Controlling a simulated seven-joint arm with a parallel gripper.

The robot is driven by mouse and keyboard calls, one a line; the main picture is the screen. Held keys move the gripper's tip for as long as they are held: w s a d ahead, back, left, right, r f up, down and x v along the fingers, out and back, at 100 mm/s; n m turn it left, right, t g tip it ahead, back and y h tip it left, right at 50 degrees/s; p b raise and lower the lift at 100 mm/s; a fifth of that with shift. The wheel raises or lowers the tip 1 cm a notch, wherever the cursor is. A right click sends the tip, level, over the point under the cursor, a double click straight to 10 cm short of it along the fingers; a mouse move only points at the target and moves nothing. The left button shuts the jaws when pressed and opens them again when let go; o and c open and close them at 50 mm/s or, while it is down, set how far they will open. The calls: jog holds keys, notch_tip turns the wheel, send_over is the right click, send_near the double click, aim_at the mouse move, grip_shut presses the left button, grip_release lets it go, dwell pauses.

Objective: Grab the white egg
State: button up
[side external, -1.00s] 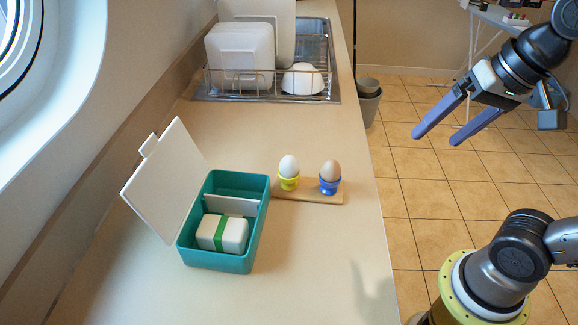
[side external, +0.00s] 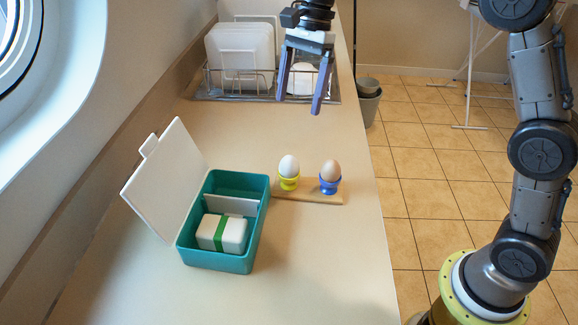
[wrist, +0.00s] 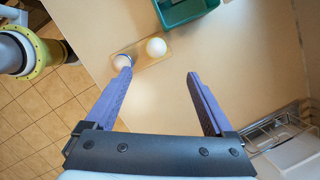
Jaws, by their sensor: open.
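The white egg (side external: 289,166) stands upright in a yellow egg cup (side external: 289,183) on the left part of a small wooden board (side external: 310,197). A brown egg (side external: 330,170) stands in a blue egg cup (side external: 329,187) to its right. My gripper (side external: 299,105) is open and empty, fingers pointing down, above the counter and apart from the eggs. In the wrist view the white egg (wrist: 156,47) lies beyond the gap between my fingertips (wrist: 159,74). The brown egg (wrist: 122,62) is beside the left fingertip there.
A teal box (side external: 254,238) with an open white lid (side external: 165,180) stands left of the board, holding a white block with a green band. A dish rack (side external: 240,85) with white dishes is at the back. The counter front right is clear.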

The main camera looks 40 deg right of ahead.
aim_at(290, 158)
jog(key=x, duration=0.8)
jog(key=shift+s+f, duration=0.1)
jog(key=shift+f, duration=0.15)
jog(key=shift+s+x, duration=0.15)
jog(key=shift+x, duration=1.2)
jog(key=shift+s+x, duration=0.15)
jog(key=shift+x, duration=1.15)
jog(key=shift+d, duration=0.1)
jog(key=c, duration=0.9)
